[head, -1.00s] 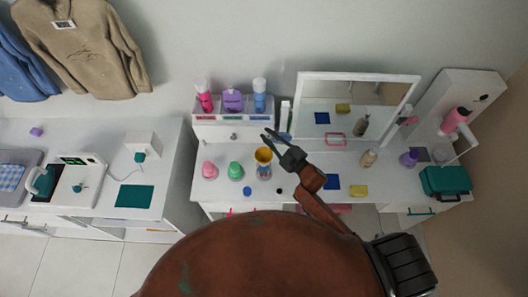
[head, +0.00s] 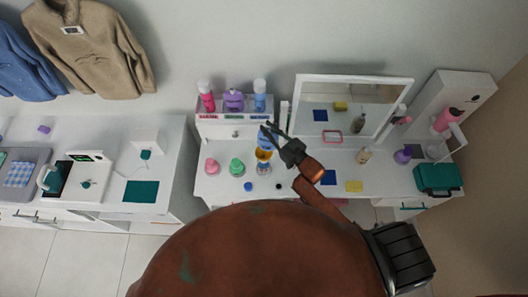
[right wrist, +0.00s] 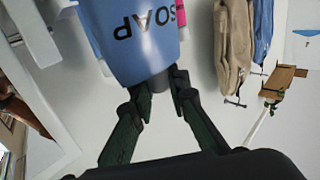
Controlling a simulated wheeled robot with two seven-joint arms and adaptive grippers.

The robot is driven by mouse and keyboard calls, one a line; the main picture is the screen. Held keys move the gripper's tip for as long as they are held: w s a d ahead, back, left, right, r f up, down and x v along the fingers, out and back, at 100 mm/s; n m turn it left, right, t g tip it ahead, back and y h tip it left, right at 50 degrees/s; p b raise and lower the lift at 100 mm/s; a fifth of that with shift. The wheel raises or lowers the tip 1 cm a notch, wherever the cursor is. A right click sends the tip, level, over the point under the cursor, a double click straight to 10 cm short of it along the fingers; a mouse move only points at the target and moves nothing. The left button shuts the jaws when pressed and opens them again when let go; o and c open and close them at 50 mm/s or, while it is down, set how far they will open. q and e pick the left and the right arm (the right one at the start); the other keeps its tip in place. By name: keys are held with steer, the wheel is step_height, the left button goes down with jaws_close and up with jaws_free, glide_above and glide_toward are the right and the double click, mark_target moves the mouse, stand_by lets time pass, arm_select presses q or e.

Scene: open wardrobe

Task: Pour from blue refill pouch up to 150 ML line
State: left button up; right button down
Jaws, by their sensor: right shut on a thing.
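The blue refill pouch (right wrist: 130,40) fills the top of the right wrist view, with its "SOAP" lettering upside down. My right gripper (right wrist: 160,80) is shut on it; in the head view the gripper (head: 272,134) is over the vanity top. There the pouch (head: 265,140) shows as a small blue patch just behind the yellow funnel (head: 263,154). The funnel sits on a small container (head: 263,169); its 150 ML line is too small to make out. I cannot tell whether liquid is flowing. My left gripper is out of view.
A pink bottle (head: 211,167) and a green one (head: 236,167) stand left of the funnel. A blue cap (head: 248,187) lies in front. A shelf with several bottles (head: 234,101) is behind, and a mirror (head: 352,105) is at the back right.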

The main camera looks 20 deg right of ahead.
steer(key=shift+r, duration=0.2)
steer(key=shift+r, duration=1.35)
